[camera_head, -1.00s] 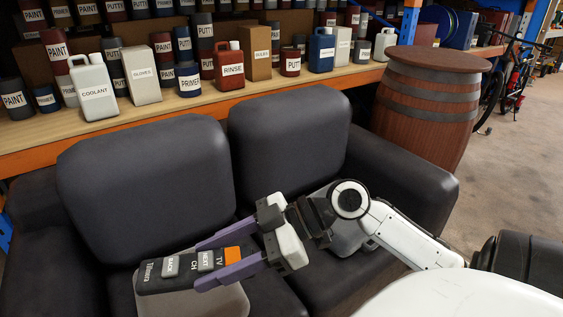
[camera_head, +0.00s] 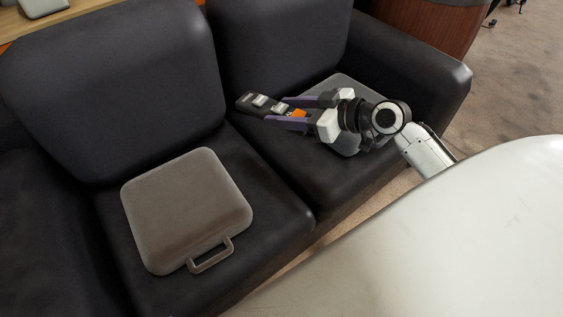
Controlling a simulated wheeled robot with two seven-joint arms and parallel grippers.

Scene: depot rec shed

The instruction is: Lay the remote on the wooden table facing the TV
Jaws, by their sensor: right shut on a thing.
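The remote (camera_head: 262,103) is dark with pale buttons and an orange end. My right gripper (camera_head: 290,112), with purple fingers, is shut on the remote near its orange end and holds it over the right part of the couch. The remote's far end points left in the picture, towards the couch back. My left gripper is not in view.
A dark couch (camera_head: 110,75) fills most of the view. A grey-brown case with a handle (camera_head: 185,205) lies on its left seat. A grey item (camera_head: 345,142) lies on the right seat, partly behind my gripper. A wooden barrel (camera_head: 430,25) stands beyond the right armrest.

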